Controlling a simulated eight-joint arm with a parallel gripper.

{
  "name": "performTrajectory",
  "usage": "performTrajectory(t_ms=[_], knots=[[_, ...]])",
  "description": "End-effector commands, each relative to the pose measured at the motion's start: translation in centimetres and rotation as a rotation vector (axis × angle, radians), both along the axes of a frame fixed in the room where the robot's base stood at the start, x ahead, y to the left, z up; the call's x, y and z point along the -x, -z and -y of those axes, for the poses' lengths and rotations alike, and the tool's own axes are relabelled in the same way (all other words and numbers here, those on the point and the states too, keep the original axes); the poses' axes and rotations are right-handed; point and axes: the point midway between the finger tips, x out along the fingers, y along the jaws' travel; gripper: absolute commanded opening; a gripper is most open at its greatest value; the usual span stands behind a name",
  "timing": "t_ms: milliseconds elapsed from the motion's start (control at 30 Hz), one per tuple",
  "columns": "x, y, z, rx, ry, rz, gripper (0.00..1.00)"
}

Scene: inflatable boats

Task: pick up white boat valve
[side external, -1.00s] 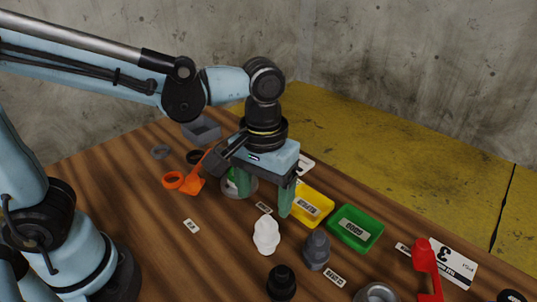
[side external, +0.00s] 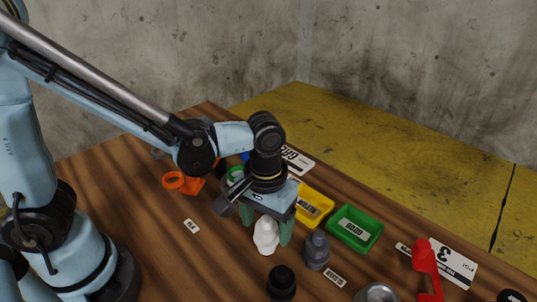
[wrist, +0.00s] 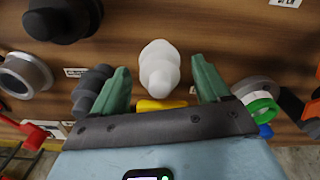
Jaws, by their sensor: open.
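The white boat valve (side external: 266,236) stands on the wooden table. It also shows in the wrist view (wrist: 159,68), between my two green fingers. My gripper (side external: 266,232) is open and low over the valve, with one finger on each side of it. In the wrist view my gripper (wrist: 162,78) shows a gap between the valve and each finger. The top of the valve is partly hidden by the gripper in the side view.
A grey valve (side external: 317,250) stands close to the right finger, with a black valve (side external: 282,283) in front. A yellow tray (side external: 313,205) and a green tray (side external: 356,228) lie behind. An orange part (side external: 174,181) lies to the left. Open wood lies left of the white valve.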

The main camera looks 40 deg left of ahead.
Motion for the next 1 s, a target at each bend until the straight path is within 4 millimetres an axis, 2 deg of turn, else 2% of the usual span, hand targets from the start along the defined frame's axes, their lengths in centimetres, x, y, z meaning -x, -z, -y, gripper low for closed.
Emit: performTrajectory(t_ms=[167,667,1000], knots=[[-0.01,0.0,0.0,0.0,0.0,0.0,0.76],[-0.01,-0.03,0.0,0.0,0.0,0.0,0.0],[-0.03,-0.25,0.0,0.0,0.0,0.0,0.0]])
